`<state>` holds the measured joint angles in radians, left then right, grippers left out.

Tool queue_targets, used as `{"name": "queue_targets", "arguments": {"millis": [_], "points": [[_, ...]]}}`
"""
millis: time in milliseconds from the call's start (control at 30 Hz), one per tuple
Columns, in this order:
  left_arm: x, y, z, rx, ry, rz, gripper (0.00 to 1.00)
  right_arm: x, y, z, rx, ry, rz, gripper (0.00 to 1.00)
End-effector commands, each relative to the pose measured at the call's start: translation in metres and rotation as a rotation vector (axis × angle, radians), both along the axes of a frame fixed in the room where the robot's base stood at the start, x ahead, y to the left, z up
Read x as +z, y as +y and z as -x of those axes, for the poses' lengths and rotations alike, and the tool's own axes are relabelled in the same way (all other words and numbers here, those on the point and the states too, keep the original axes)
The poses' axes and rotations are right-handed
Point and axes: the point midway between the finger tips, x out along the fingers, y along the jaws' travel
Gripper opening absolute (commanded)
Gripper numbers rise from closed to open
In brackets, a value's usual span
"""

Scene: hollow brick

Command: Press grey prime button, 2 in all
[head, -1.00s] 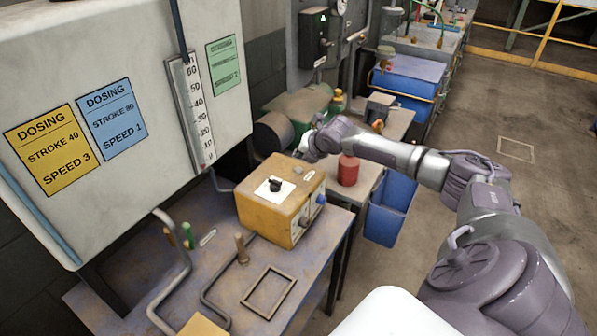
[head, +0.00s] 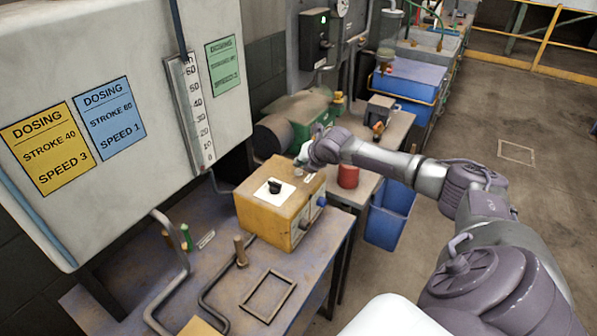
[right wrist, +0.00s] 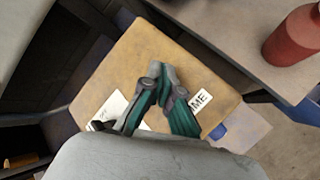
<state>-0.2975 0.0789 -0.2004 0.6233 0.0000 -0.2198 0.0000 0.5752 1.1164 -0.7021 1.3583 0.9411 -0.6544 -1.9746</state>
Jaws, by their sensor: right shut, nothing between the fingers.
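The yellow dosing box (head: 265,218) stands on the bench, with a black knob (head: 275,186) on a white plate on its top. My right gripper (head: 303,158) is shut and empty, low over the far right part of the box top. In the right wrist view its fingers (right wrist: 160,80) point down at the box top (right wrist: 130,62). A white label (right wrist: 200,100) ending in "ME" shows beside the fingers. The grey prime button is not clearly visible; the fingers cover the area by the label. I cannot tell whether the fingertips touch it. My left gripper is out of view.
A red container (head: 348,172) stands on the side table right of the box; it also shows in the right wrist view (right wrist: 292,38). A blue bin (head: 390,215) is below. The white tank (head: 120,60) with yellow, blue and green dosing cards rises at left.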

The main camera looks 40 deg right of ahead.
Motion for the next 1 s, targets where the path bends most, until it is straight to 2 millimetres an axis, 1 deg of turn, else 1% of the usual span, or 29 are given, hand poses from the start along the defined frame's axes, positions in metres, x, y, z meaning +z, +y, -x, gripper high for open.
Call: {"name": "queue_targets", "arguments": {"millis": [633,1000], "points": [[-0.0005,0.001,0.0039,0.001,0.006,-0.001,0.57,-0.0001,-0.0002,0.0,0.0,0.0,0.0,0.0],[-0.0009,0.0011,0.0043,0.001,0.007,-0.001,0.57,-0.0085,0.0,0.0002,0.0,0.0,0.0,0.0]]}}
